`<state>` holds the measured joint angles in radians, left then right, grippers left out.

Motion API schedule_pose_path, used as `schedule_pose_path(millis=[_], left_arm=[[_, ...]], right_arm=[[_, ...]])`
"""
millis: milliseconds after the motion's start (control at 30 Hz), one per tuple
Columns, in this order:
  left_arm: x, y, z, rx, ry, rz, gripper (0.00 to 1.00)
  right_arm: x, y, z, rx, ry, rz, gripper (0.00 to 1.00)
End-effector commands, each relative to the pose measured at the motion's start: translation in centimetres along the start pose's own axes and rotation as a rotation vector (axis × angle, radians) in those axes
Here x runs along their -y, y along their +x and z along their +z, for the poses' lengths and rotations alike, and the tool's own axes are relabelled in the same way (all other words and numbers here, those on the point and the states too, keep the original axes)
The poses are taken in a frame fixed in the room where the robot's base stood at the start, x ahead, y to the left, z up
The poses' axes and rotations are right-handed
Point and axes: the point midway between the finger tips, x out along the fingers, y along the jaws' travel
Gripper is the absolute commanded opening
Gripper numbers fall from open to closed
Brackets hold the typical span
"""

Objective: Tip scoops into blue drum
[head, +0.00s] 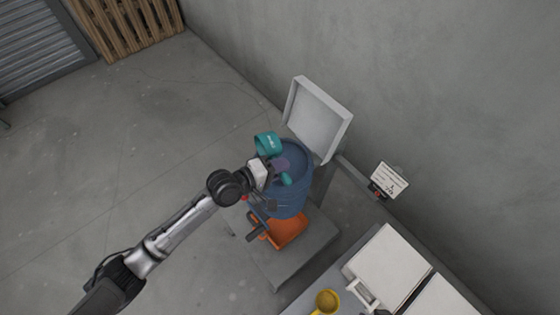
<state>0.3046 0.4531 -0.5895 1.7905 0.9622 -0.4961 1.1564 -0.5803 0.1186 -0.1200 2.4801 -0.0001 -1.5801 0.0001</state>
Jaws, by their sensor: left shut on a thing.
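The blue drum (290,200) stands upright in the middle of the head view. Its top is partly hidden by my left gripper. My left gripper (276,172) is at the drum's top, shut on a teal scoop (267,144). The scoop's wide teal part is at the drum's far left rim, and a smaller teal part shows on the other side of the gripper. I cannot tell whether the scoop holds anything. A yellow scoop-like cup (326,300) is on the bench at the bottom. My right gripper is not in view.
A raised pale lid or panel (317,118) stands just behind the drum. An orange tray-like thing (288,232) is at the drum's foot on a grey platform (295,265). White boxes (388,265) and a small sign (390,180) are at right. The floor at left is clear.

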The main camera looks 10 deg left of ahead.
Motion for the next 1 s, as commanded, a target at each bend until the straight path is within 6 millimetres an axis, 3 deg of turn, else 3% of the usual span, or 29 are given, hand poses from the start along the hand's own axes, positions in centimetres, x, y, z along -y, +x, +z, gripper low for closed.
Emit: schedule_pose_path(millis=[33, 767, 1000], left_arm=[[-0.5, -0.1, 0.0, 0.0, 0.0, -0.012, 0.0], [-0.8, -0.2, 0.0, 0.0, 0.001, -0.233, 0.0], [-0.8, 0.0, 0.0, 0.0, 0.005, -0.454, 0.0]], right_arm=[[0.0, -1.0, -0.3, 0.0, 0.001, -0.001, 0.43], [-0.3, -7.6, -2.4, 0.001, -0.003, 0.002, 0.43], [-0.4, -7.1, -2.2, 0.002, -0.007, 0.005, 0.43]])
